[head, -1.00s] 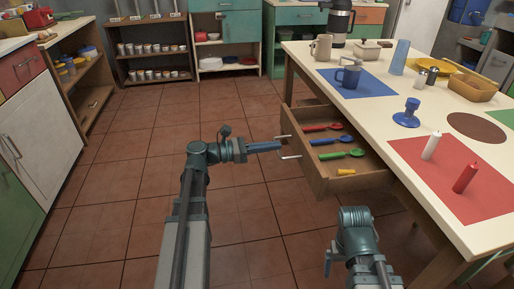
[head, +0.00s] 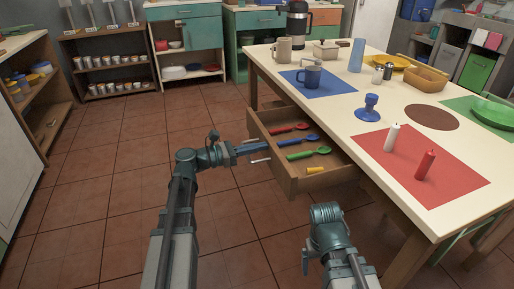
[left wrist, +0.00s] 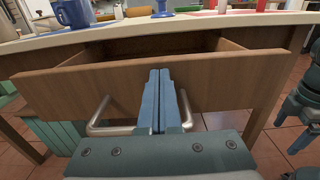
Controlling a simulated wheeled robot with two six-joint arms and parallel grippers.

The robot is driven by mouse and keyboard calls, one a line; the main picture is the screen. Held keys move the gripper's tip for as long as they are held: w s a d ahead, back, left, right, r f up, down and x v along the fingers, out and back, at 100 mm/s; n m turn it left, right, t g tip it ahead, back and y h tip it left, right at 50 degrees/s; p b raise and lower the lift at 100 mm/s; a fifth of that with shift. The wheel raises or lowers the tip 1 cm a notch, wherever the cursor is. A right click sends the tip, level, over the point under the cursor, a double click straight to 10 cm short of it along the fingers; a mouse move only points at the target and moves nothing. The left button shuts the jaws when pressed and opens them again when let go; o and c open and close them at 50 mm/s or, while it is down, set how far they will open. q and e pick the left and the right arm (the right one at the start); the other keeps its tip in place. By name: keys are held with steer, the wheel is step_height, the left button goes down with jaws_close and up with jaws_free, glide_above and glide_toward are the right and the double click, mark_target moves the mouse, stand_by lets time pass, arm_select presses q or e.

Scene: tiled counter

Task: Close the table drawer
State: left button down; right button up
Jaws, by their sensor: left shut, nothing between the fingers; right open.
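The wooden table drawer (head: 322,181) stands pulled out from the left side of the cream-topped table (head: 335,110). It holds red, blue and green spoons and a small yellow item (head: 315,170). My left gripper (head: 266,147) is shut and empty at the drawer front. In the left wrist view its closed blue fingers (left wrist: 160,77) point at the front panel (left wrist: 75,88), between the two ends of the metal handle (left wrist: 110,130). Whether the fingertips touch the panel I cannot tell.
The tabletop carries a blue mug (head: 310,74), a blue stand (head: 368,107), a white bottle (head: 391,138) and a red bottle (head: 425,165). A shelf unit (head: 25,90) stands at the left. The tiled floor left of the drawer is clear.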

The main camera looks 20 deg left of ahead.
arm_select(q)
steer(key=x, duration=2.3)
steer(key=shift+w+d, duration=0.5)
